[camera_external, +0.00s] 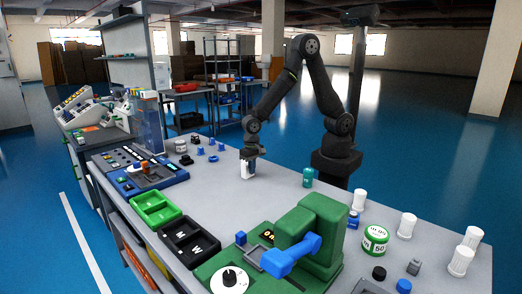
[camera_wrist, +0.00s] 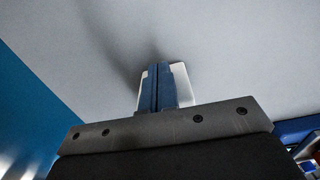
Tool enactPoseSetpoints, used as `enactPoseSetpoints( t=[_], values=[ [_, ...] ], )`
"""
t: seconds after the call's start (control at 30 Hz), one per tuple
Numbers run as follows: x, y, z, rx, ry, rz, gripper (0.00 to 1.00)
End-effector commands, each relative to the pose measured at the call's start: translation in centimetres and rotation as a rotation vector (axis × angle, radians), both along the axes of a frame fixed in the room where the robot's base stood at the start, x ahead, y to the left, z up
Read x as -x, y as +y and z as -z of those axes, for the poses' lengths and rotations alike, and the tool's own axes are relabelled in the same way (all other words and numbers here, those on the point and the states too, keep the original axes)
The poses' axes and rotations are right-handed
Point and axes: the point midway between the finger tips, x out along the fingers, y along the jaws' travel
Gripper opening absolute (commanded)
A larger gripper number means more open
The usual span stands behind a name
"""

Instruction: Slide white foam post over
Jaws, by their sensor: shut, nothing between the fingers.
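The white foam post (camera_external: 247,172) stands on the grey table, directly below or beside my gripper in the external view. My gripper (camera_external: 249,158) points down at it with its fingers shut together and nothing between them. In the wrist view the two blue fingers of my gripper (camera_wrist: 158,68) are side by side, closed. The white post (camera_wrist: 183,82) shows as pale edges on both sides behind the fingers, and most of it is hidden by them. I cannot tell whether the fingers touch it.
A teal cylinder (camera_external: 308,177) stands to the right of my gripper. Blue pieces (camera_external: 211,149) lie to its left and farther back. A green tray (camera_external: 156,209) and a black tray (camera_external: 189,241) lie at the left front. A green machine (camera_external: 318,235) stands at front. The table around the post is clear.

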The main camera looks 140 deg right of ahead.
Motion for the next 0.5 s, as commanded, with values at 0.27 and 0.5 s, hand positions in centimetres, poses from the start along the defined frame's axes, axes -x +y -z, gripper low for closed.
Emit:
enactPoseSetpoints(
  t=[0.27, 0.5],
  values=[
    [0.0, -7.9, 0.0, 0.001, -0.001, 0.007, 0.0],
    [0.0, -13.3, 0.0, 0.0, -0.001, 0.003, 0.0]
  ],
)
